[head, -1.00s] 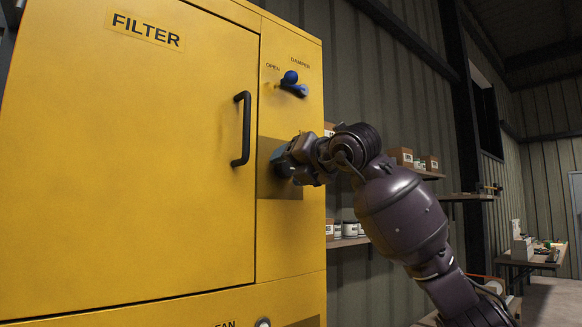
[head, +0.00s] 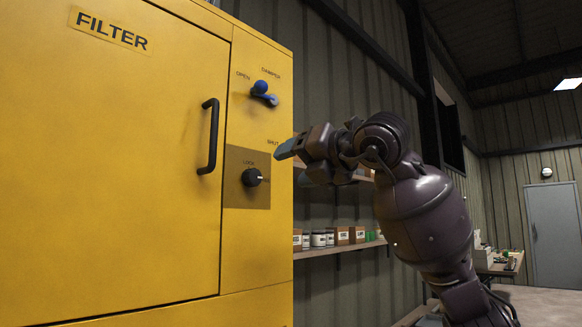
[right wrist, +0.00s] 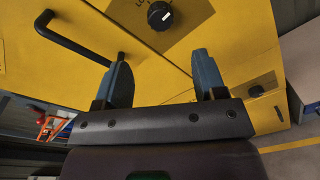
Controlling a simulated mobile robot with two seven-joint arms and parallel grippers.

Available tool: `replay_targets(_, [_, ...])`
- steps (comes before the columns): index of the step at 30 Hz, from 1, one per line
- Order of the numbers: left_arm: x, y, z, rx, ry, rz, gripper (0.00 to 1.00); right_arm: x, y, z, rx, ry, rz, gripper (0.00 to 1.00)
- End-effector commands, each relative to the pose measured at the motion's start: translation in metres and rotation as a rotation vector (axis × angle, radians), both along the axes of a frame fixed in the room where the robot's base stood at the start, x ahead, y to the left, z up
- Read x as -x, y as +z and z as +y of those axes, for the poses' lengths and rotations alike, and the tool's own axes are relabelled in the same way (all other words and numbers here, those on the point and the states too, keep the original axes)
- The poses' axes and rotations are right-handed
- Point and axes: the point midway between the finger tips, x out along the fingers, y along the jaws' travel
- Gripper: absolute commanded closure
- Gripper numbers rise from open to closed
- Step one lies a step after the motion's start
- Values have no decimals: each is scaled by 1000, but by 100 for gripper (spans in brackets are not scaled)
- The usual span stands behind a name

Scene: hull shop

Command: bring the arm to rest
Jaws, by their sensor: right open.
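My right gripper (head: 292,162) is open and empty, to the right of the black lock knob (head: 251,177) and apart from it. In the right wrist view its two blue-grey fingers (right wrist: 163,75) stand wide apart, with the knob (right wrist: 160,16) beyond them. The knob sits on a brownish plate (head: 246,197) on the yellow filter cabinet (head: 110,180). The blue-knobbed damper lever (head: 264,92) is above it, by the "OPEN" label. My left gripper is out of view.
The filter door has a black handle (head: 209,136) and looks closed. Behind my right arm, a wall shelf (head: 335,249) carries boxes and cans. A workbench (head: 500,265) and a grey door (head: 554,235) stand at the far right.

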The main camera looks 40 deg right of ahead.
Motion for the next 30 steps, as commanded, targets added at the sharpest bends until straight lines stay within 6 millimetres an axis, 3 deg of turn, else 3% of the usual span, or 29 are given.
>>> replay_targets(14, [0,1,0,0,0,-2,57,-1,-1,0,0,2,1,36])
replay_targets(17, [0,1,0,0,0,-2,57,-9,-12,5,0,35,21,36])
replay_targets(20, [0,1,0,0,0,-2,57,-27,-41,19,-2,125,72,36])
replay_targets(23, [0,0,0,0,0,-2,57,-49,-88,41,-26,272,141,36])
replay_targets(27, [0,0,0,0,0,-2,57,-71,-165,76,-128,510,228,36])
replay_targets(30, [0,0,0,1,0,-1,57,-75,-216,97,-247,658,267,36])
